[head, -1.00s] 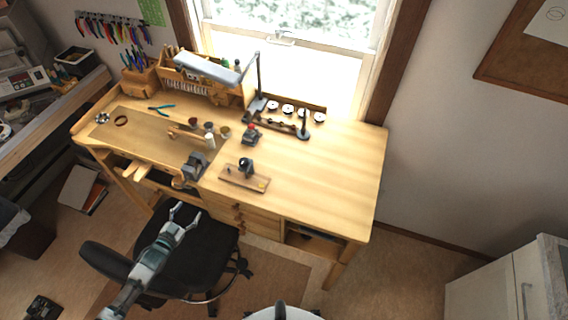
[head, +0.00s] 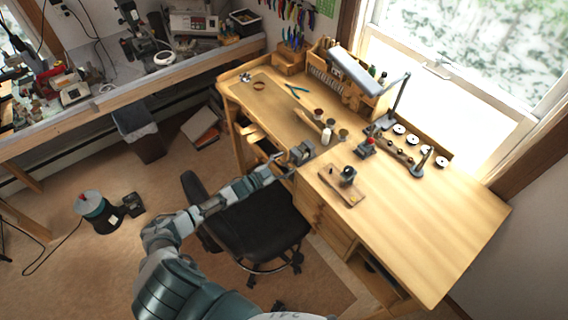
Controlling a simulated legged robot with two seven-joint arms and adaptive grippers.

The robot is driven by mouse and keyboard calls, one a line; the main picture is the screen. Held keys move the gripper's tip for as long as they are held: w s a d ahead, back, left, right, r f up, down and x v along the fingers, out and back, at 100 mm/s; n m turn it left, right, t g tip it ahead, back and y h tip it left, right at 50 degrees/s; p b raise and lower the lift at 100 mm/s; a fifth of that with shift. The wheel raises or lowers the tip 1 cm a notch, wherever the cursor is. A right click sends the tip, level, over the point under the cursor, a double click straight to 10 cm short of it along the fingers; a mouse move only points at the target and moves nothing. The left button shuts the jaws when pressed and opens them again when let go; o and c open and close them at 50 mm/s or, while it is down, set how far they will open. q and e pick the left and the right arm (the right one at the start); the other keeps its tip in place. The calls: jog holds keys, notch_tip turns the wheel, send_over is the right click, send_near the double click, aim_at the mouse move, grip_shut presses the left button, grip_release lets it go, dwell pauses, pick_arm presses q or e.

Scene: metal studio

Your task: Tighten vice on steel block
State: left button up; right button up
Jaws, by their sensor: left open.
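The grey vice (head: 301,153) is fixed at the front edge of the wooden workbench (head: 430,215). I cannot make out a separate steel block in its jaws at this size. My left gripper (head: 279,163) is open, just left of the vice on its front side, with its fingers pointing at it. Whether the fingertips touch the vice or its handle is too small to tell. My right gripper is not in view.
A black office chair (head: 262,228) stands below my left arm, against the bench front. A small wooden board with a dark tool (head: 347,176) lies right of the vice. A white bottle (head: 326,136) stands behind it. The bench's right part is clear.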

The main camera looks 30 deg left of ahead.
pick_arm(q)
jog(key=shift+d+r, duration=0.1)
jog(key=shift+d, duration=0.3)
jog(key=c, duration=0.4)
grip_shut()
jog(key=shift+a, duration=0.2)
dwell(0.5)
jog(key=shift+o, duration=2)
grip_release()
jog(key=shift+s, duration=0.1)
